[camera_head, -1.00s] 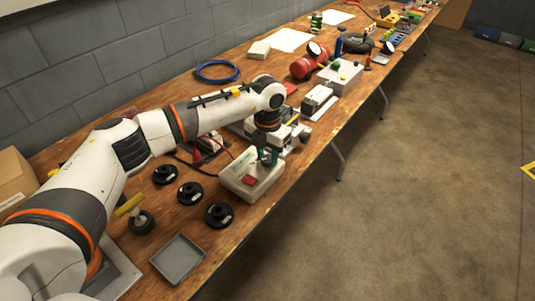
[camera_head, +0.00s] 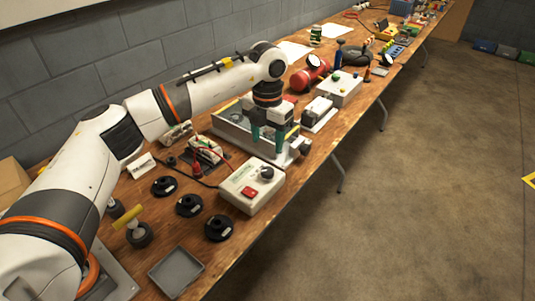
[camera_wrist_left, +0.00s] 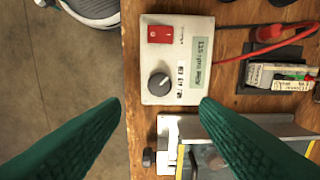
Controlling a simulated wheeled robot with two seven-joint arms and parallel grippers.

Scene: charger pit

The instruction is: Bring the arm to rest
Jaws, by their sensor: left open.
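My left arm reaches over the wooden bench from the left in the head view. My left gripper (camera_head: 267,137) points down above the grey metal fixture (camera_head: 230,138), its green fingers apart with nothing between them. In the left wrist view, the two green fingers (camera_wrist_left: 160,122) are spread wide. The white control box (camera_head: 232,194) with a red switch and a dark knob sits in front of the gripper. It also shows in the left wrist view (camera_wrist_left: 150,72), with a small display. My right gripper is in neither view.
Black round knobs (camera_head: 188,205) and a grey tray (camera_head: 176,272) lie near the front. A red cable and small parts sit beside the control box. A red cylinder (camera_head: 309,73) and a white box (camera_head: 338,88) stand farther along.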

